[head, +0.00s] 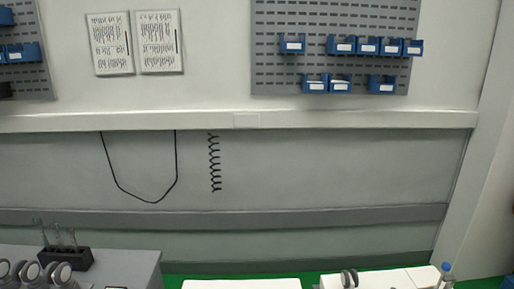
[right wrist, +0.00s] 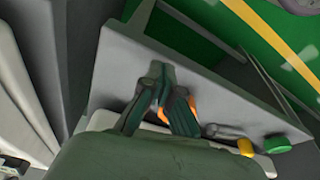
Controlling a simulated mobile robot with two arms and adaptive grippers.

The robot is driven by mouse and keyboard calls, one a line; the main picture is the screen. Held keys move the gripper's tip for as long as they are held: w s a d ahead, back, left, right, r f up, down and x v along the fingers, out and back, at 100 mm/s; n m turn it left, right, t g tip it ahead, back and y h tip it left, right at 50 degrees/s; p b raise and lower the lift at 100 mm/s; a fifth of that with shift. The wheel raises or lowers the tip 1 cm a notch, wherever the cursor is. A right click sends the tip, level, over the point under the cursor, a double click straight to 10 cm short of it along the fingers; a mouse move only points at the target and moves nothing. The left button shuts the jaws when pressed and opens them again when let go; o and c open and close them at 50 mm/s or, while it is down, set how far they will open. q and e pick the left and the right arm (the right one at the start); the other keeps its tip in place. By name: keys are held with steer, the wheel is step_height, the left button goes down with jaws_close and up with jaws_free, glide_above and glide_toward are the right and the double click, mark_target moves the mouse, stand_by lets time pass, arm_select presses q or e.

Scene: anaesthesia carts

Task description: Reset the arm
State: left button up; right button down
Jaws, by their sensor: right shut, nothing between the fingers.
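My right gripper (right wrist: 164,88) shows in the right wrist view, with dark green fingers drawn together and small orange parts beside them. It is shut with nothing held. Its fingers lie over a grey surface (right wrist: 118,70), and I cannot tell how far above it they are. Neither gripper shows in the head view, and my left gripper is in no view.
In the right wrist view, a green-capped item (right wrist: 277,143), a yellow item (right wrist: 245,147) and a grey cylinder (right wrist: 222,131) lie right of the gripper. The head view shows a cart (head: 135,262), a dark rack (head: 66,259), a white surface (head: 395,279) and a blue-capped bottle (head: 445,275).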

steer(key=s+d+f, duration=0.2)
steer(key=s+f, duration=0.1)
steer(key=s, duration=0.7)
steer(key=s+d+f+g, duration=0.1)
steer(key=s+d+f, duration=0.2)
steer(key=s, duration=0.6)
steer(key=s+d+f, duration=0.2)
steer(key=s+f, duration=0.2)
steer(key=s, duration=0.6)
steer(key=shift+s+d+f+g+h, duration=0.3)
steer(key=shift+d+f+g+h, duration=0.1)
